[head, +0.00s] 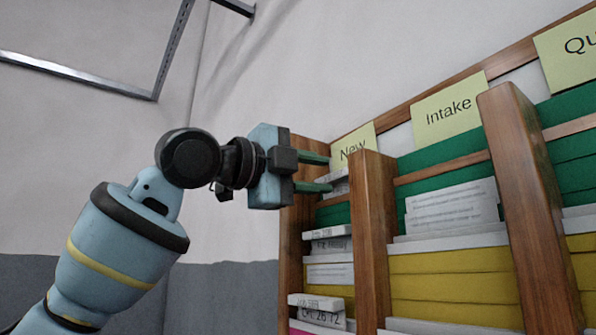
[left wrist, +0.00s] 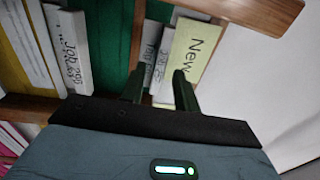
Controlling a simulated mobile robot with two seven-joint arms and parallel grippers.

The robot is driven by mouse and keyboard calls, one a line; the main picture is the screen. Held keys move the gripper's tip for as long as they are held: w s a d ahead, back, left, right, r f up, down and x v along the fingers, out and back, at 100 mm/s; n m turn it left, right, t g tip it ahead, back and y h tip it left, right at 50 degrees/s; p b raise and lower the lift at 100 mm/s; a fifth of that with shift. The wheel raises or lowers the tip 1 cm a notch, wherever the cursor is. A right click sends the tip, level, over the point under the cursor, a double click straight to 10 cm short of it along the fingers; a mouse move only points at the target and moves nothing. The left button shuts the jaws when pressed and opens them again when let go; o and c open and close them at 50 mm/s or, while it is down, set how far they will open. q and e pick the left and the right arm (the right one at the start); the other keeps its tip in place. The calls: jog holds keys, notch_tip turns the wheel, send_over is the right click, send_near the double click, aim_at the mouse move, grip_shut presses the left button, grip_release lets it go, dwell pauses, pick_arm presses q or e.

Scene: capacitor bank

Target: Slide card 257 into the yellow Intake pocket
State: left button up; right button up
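My left gripper (head: 325,173) is at the top of the New column, its two green fingers apart and reaching to the right. In the left wrist view its fingers (left wrist: 158,88) stand either side of white cards (left wrist: 163,80) at the top of that column; contact cannot be told. The card lettering there is too small and blurred, so I cannot pick out card 257. The yellow Intake pocket (head: 450,262) lies in the column under the Intake label (head: 447,110), below the green pockets (head: 440,155). My right gripper is not in view.
Wooden dividers (head: 373,230) (head: 525,190) stand out between the columns. The New label (head: 353,144) is just behind the fingers. More white cards (head: 330,240) fill lower New pockets, and white papers (head: 452,207) stand in Intake. Open room lies left of the rack.

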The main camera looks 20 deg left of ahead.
pick_arm(q)
jog(key=shift+x, duration=1.2)
grip_shut()
jog(key=shift+a, duration=0.1)
